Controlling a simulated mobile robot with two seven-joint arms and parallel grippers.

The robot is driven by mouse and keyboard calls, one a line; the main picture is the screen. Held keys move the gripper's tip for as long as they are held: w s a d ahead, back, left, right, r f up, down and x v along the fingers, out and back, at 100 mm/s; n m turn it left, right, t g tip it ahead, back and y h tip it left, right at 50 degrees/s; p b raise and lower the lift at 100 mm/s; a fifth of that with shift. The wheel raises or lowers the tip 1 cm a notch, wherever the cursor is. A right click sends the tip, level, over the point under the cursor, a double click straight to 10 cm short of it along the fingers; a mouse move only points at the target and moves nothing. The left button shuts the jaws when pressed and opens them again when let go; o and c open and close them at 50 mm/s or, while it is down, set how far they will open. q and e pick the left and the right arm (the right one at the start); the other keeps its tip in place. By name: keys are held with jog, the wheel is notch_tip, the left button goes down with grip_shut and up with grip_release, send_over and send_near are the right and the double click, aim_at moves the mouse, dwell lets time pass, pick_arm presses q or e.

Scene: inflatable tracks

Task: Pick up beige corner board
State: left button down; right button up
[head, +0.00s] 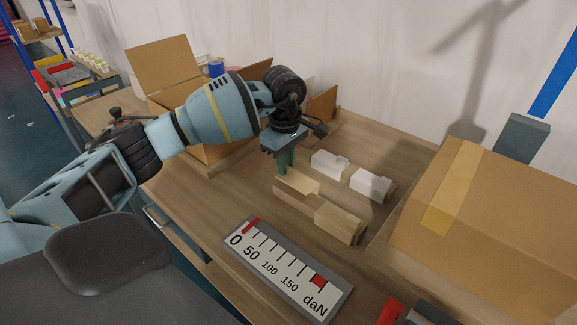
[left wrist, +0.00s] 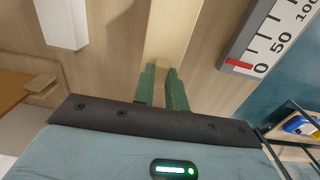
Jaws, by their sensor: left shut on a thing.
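A beige corner board (head: 297,182) lies on the wooden table, with a second beige piece (head: 340,222) in line with it to the right. My left gripper (head: 285,168) points down at the near left end of the first board. In the left wrist view, its green fingers (left wrist: 162,88) are shut on the sides of the beige board (left wrist: 176,30). The board looks to be still at table level. Two white pieces, one at the left (head: 329,163) and one at the right (head: 371,184), lie behind the beige ones. My right gripper is not in view.
A scale plate marked in daN (head: 285,268) lies in front of the beige pieces. A large closed carton (head: 490,215) stands at the right. An open carton (head: 160,65) stands behind my left arm. A red item (head: 390,312) shows at the bottom edge.

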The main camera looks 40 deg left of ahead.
pick_arm(q)
jog(key=s+d+r, duration=0.1)
jog(key=s+d, duration=0.1)
jog(key=s, duration=1.2)
jog(key=shift+s+d+r+b, duration=0.15)
jog(key=shift+s+r+b, duration=0.05)
jog(key=shift+s+b, duration=0.2)
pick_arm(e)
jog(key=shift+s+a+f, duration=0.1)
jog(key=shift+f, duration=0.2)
